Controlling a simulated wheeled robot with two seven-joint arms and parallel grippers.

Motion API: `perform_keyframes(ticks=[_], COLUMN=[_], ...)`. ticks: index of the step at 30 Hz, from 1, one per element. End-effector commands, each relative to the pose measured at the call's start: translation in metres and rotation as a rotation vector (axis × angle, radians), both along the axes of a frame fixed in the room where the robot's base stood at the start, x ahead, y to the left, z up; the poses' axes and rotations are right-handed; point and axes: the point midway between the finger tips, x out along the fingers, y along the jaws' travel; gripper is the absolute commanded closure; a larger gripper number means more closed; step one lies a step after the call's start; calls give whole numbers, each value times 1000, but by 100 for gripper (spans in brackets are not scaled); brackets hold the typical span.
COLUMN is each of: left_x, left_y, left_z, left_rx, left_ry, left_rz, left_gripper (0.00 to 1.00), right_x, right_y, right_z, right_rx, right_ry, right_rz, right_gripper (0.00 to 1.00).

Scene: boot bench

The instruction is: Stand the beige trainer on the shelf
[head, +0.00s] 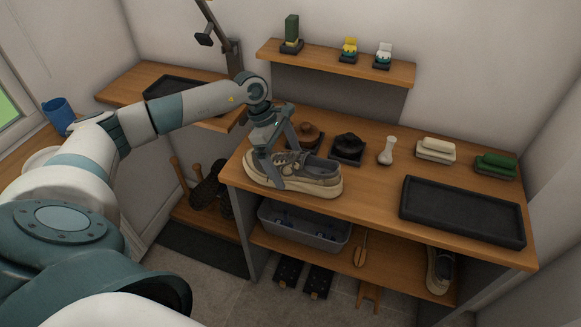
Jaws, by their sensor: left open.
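The lower shelf (385,285) lies under the bench top. A similar shoe (440,270) stands at its right end, partly hidden by the bench top. My right gripper is not in view.
A black tray (462,211) lies at the bench's right front. Brushes (348,147), a white bottle (387,151) and cloths (435,150) line the back. A grey bin (303,230) and a wooden-handled tool (360,249) occupy the lower shelf. A narrow wall shelf (335,62) holds small items.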

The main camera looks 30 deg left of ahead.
Motion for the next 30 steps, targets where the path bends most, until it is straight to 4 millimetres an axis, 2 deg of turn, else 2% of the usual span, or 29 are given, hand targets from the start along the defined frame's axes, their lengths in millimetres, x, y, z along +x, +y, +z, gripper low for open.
perform_keyframes(ticks=[1,4,9,22,27,30], left_x=[0,1,2,2,2,3], left_y=[-4,-8,-10,-10,-10,-10], left_z=[0,-13,-22,-22,-22,-21], left_rx=[-1,-2,-1,-2,-2,-1], left_ry=[2,1,-1,-2,-2,-4], left_rz=[0,-1,0,1,1,0], left_gripper=[0,0,0,0,41,58], right_x=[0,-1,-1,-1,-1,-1], right_y=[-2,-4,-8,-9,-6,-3], right_z=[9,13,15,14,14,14], right_rx=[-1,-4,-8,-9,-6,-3], right_ry=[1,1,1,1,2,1], right_rz=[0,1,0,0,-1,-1], right_gripper=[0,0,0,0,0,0])
